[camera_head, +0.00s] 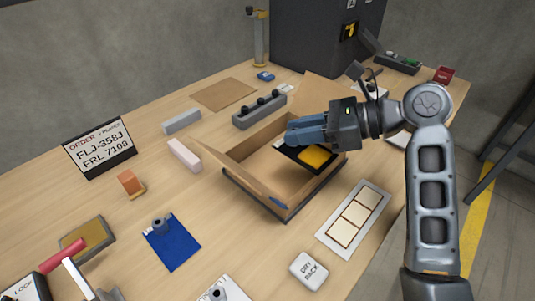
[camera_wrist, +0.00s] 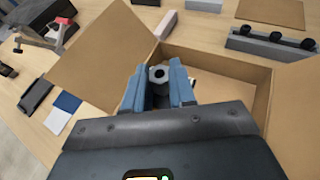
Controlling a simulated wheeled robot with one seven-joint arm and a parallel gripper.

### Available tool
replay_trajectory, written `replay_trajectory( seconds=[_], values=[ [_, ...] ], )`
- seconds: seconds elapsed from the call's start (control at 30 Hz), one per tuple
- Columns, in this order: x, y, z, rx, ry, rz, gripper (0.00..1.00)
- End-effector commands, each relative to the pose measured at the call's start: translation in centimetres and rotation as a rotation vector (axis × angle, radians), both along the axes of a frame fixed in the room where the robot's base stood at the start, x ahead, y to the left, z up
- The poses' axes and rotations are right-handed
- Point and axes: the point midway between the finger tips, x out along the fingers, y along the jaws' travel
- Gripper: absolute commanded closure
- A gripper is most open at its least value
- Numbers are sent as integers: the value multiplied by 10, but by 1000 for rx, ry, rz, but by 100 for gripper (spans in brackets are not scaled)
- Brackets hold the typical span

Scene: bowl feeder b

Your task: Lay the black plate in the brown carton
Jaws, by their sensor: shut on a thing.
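The brown carton (camera_head: 229,170) stands open on the table with its flaps spread; in the wrist view its inner wall (camera_wrist: 215,65) lies beyond my fingers. My gripper (camera_head: 294,134) is over the carton's right part, its blue fingers shut. The black plate (camera_head: 291,154), with a yellow patch on its face, hangs below the fingers at the carton's right side and looks tilted. In the wrist view my gripper (camera_wrist: 158,88) closes around a grey hexagonal knob (camera_wrist: 158,74). The plate itself is hidden there. I cannot tell whether it touches the carton.
A grey block with black knobs (camera_head: 259,110) stands behind the carton, and a pink bar (camera_head: 185,154) to its left. A white tray with cream squares (camera_head: 353,219) lies right of it. A blue plate (camera_head: 172,245) lies front left. An order sign (camera_head: 99,146) stands far left.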

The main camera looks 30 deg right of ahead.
Motion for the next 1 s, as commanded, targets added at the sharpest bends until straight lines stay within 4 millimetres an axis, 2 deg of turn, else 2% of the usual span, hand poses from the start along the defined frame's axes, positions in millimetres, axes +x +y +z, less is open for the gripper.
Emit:
replay_trajectory(
  seconds=[0.2, 0.4, 0.57, 0.83, 1.0],
  values=[
    [34, 31, -28, 1, 1, 3, 100],
    [51, 47, -42, 0, 0, 1, 100],
    [54, 49, -48, 0, 0, 0, 100],
    [53, 49, -83, 0, 2, -1, 100],
    [54, 49, -83, -1, -1, 0, 100]
  ],
)
